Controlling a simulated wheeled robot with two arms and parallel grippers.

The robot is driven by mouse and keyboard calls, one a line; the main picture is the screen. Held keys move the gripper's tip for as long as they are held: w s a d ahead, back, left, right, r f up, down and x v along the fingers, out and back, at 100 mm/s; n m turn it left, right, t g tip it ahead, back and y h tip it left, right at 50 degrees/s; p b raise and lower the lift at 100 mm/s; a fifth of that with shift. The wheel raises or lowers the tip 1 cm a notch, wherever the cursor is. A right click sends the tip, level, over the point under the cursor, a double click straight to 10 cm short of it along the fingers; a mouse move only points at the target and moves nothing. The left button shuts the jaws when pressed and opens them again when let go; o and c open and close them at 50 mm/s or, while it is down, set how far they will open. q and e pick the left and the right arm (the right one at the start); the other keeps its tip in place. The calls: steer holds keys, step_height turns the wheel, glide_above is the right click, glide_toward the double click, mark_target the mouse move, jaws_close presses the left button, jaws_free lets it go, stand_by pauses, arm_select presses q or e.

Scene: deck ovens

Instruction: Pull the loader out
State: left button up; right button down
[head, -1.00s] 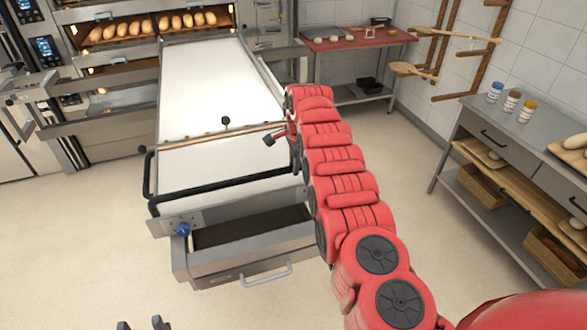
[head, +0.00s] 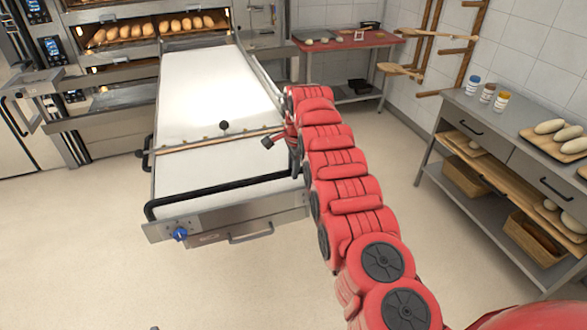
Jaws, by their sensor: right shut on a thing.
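The loader (head: 215,95) is a long white belt in a metal frame, reaching from the lit oven deck towards me. A wooden crossbar (head: 215,142) with a black ball knob (head: 224,125) lies across it. A black bar handle (head: 225,188) runs along its front end, above a front plate with a blue knob (head: 180,234). My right gripper (head: 279,139) is at the loader's right side by the crossbar's end, shut on the loader's handle; the grip itself is mostly hidden by my red arm. Only a tip of my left gripper (head: 154,328) shows at the bottom edge.
The oven (head: 110,65) with rows of loaves stands behind. A red-topped table (head: 350,40) is at the back right. A steel workbench (head: 465,110) with jars and bread trays stands at the right. The floor (head: 90,270) in front and at left is clear.

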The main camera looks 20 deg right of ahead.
steer(key=c, duration=1)
jaws_free()
steer(key=shift+s+f, duration=0.2)
steer(key=shift+c, duration=0.2)
steer(key=o, duration=0.4)
steer(key=shift+s+r, duration=0.15)
steer(key=shift+r, duration=0.05)
steer(key=r+b, duration=0.1)
steer(key=b, duration=0.2)
steer(key=shift+r, duration=0.4)
steer(key=s+r+p, duration=0.1)
steer(key=r, duration=0.4)
steer(key=s+r+p, duration=0.1)
steer(key=r, duration=0.4)
steer(key=s+r+p, duration=0.1)
steer(key=r, duration=0.4)
steer(key=shift+s+d+r, duration=0.1)
